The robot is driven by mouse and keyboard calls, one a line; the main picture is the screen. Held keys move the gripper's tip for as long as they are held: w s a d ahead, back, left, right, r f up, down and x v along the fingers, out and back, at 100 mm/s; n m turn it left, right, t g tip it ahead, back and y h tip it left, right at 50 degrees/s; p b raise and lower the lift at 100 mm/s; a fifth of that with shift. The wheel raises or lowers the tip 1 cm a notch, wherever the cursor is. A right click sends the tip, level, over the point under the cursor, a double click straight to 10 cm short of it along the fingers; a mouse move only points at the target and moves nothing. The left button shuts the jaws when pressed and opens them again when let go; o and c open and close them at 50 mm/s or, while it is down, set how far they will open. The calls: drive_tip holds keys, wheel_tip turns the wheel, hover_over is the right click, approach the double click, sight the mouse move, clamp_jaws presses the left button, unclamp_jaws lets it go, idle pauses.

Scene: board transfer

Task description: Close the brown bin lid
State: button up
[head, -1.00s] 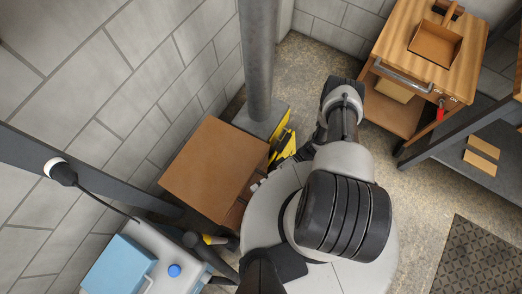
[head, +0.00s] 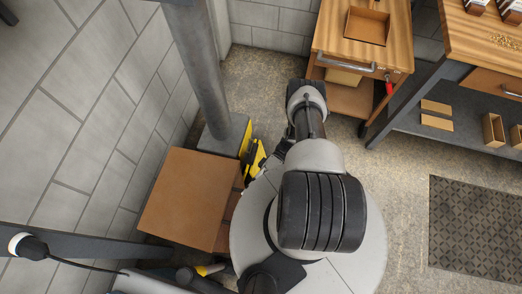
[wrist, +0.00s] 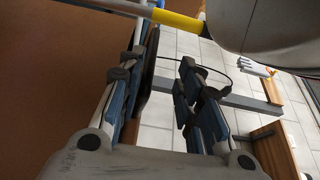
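The brown bin (head: 185,198) stands against the left wall in the head view, left of my round base. Its flat brown top panel faces up, with a narrow front face on its right; I cannot tell whether the lid is fully down. In the wrist view a large brown surface (wrist: 45,80), probably the bin, fills the left side. My gripper (wrist: 158,80) has its two blue-and-black fingers apart with floor visible between them. A dark curved edge lies beside the left finger; whether they touch is unclear.
A grey column (head: 198,75) rises behind the bin, with a yellow-and-black object (head: 251,155) near its foot. A wooden cabinet (head: 330,40) bearing an open tray stands at the back. A workbench (head: 465,35) is at right. A dark mat (head: 475,225) lies on open floor.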

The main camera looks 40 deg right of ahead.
drive_tip(key=v, duration=0.6)
drive_tip(key=shift+d, duration=0.3)
drive_tip(key=shift+w, duration=0.1)
